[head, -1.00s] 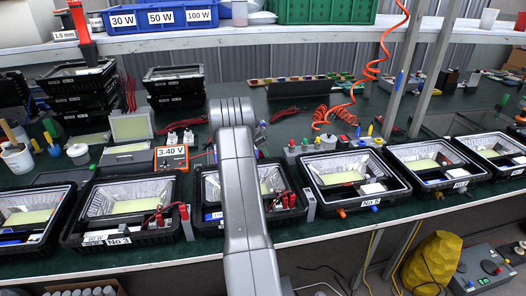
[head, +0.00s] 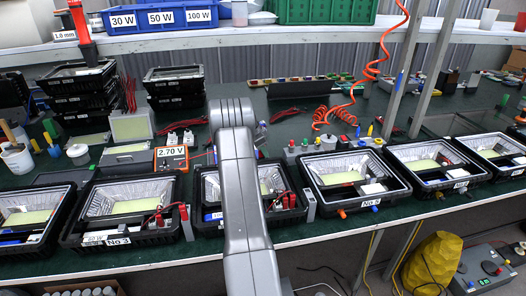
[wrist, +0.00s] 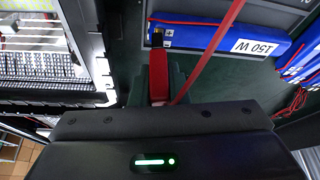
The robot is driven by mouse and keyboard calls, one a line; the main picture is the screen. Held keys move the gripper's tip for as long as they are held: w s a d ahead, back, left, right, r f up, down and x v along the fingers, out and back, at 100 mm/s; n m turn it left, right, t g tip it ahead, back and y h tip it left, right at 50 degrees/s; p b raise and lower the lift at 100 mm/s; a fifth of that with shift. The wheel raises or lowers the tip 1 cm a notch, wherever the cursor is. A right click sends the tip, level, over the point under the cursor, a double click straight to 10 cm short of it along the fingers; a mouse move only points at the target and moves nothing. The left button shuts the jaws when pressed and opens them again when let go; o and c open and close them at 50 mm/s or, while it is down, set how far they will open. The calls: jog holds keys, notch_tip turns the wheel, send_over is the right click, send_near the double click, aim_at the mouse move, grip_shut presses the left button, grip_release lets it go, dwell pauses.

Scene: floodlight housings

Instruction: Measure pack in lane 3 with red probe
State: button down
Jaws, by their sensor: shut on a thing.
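My gripper (wrist: 158,85) is shut on the red probe (wrist: 158,80) in the wrist view. The probe's tip points up the picture, close to the left end of a blue pack (wrist: 205,33) marked 150 W; I cannot tell whether they touch. A red lead runs up and right from beside the probe. In the head view my arm hides the gripper and part of the middle housing (head: 207,222). The housing labelled No 3 (head: 117,241) is left of it. The orange meter (head: 171,158) behind reads 2.70 V.
More open housings stand along the bench front, including one (head: 357,198) right of my arm. A coiled orange hose (head: 372,70) hangs at right. A housing with a lit panel (wrist: 40,70) fills the wrist view's left.

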jog(key=shift+r+p, duration=1.55)
jog(key=shift+r, duration=1.95)
